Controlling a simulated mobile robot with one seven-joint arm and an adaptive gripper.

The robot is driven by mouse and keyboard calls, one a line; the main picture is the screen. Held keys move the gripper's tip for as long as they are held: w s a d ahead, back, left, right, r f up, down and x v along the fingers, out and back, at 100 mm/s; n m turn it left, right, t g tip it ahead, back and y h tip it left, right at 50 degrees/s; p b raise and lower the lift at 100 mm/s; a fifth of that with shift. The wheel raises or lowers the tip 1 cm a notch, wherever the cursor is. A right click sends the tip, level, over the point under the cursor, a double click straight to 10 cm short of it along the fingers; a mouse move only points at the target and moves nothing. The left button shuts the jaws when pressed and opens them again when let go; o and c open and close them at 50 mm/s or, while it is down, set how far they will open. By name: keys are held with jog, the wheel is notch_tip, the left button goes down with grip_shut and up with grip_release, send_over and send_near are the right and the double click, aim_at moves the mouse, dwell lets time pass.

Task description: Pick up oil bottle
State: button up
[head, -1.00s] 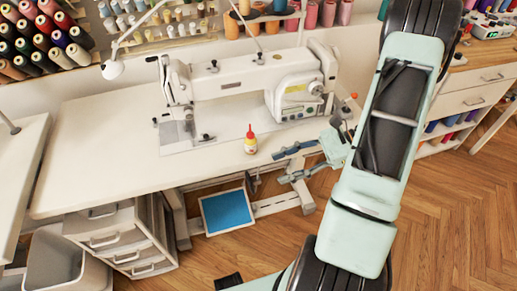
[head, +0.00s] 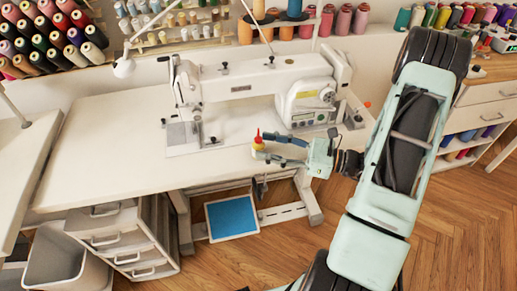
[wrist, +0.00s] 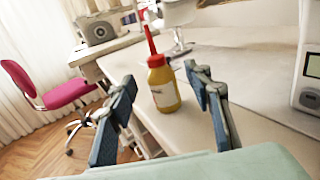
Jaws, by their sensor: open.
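The oil bottle (head: 257,140) is small, with a yellow body, a red cap and a thin red spout. It stands upright on the white sewing table near its front edge. My gripper (head: 264,144) is open, reaching in from the right at bottle height, and its fingers partly hide the bottle in the head view. In the wrist view the bottle (wrist: 164,88) appears between the two blue fingers (wrist: 160,78), with visible gaps on both sides. I cannot tell whether it is fully between the fingertips or just beyond them.
A white sewing machine (head: 265,85) stands behind the bottle on the table (head: 105,130). Drawers (head: 125,240) and a blue pedal (head: 231,216) are below. In the wrist view the machine's control box (wrist: 309,70) is at the right and a pink chair (wrist: 55,90) at the left.

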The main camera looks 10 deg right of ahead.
jog(key=shift+x, duration=1.45)
jog(key=c, duration=1.2)
jog(key=shift+r, duration=0.15)
